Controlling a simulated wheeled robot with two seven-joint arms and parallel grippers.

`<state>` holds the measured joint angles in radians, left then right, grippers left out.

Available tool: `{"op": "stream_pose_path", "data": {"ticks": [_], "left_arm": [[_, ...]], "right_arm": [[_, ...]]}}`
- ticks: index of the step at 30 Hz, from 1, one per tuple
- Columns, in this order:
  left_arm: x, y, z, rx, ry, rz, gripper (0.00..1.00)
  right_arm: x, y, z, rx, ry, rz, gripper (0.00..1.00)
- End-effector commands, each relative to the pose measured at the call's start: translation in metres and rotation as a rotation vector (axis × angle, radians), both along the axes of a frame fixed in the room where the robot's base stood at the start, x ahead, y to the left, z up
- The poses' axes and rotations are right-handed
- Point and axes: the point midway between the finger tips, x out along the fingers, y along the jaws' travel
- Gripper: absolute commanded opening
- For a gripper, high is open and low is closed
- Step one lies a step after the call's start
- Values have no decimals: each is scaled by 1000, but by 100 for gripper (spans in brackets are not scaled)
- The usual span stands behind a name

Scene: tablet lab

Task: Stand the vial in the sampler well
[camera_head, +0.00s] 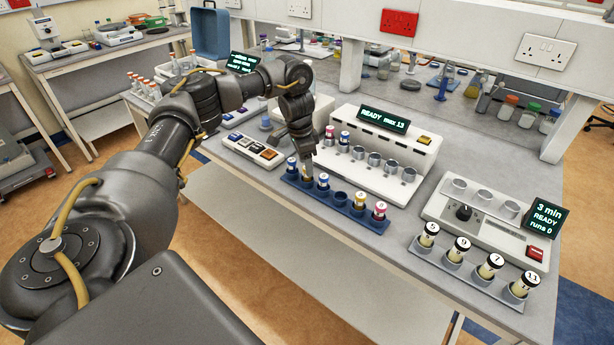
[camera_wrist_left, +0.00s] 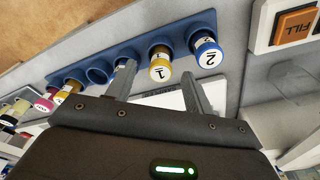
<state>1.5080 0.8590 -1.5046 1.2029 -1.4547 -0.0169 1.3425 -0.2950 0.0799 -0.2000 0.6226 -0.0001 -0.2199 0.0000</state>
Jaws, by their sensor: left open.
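A blue rack (camera_head: 340,207) on the bench holds several capped vials and has an empty hole. My left gripper (camera_head: 308,168) is open, pointing down over the rack's left part. In the left wrist view my left gripper (camera_wrist_left: 160,88) has its fingers on either side of a yellow-capped vial (camera_wrist_left: 160,70) marked 1, which stands in the rack. A blue-capped vial (camera_wrist_left: 207,57) marked 2 stands beside it. The white sampler (camera_head: 385,147), its screen reading READY max 13, stands behind the rack with a row of grey wells (camera_head: 375,158). Two vials stand in its left wells. My right gripper is out of view.
A box with coloured buttons (camera_head: 252,150) lies left of the rack. A white machine (camera_head: 478,215) with a dial and 3 min screen stands at right, fronted by a grey rack (camera_head: 465,275) of black-capped vials. Bare bench lies between the blue and grey racks.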

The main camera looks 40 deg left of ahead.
Motion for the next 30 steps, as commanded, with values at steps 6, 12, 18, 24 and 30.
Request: {"op": "stream_pose_path", "data": {"ticks": [6, 12, 18, 24, 30], "left_arm": [[3, -2, -27, 2, 3, 0, 52], [4, -2, -33, 1, 2, 0, 52], [4, -2, -33, 1, 1, 0, 39], [4, -2, -33, 1, 0, 0, 13], [4, -2, -33, 1, 0, 0, 1]], "right_arm": [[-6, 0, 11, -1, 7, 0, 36], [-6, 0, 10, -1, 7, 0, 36], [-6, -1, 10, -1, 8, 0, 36], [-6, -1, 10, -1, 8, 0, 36], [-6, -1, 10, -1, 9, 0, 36]]}}
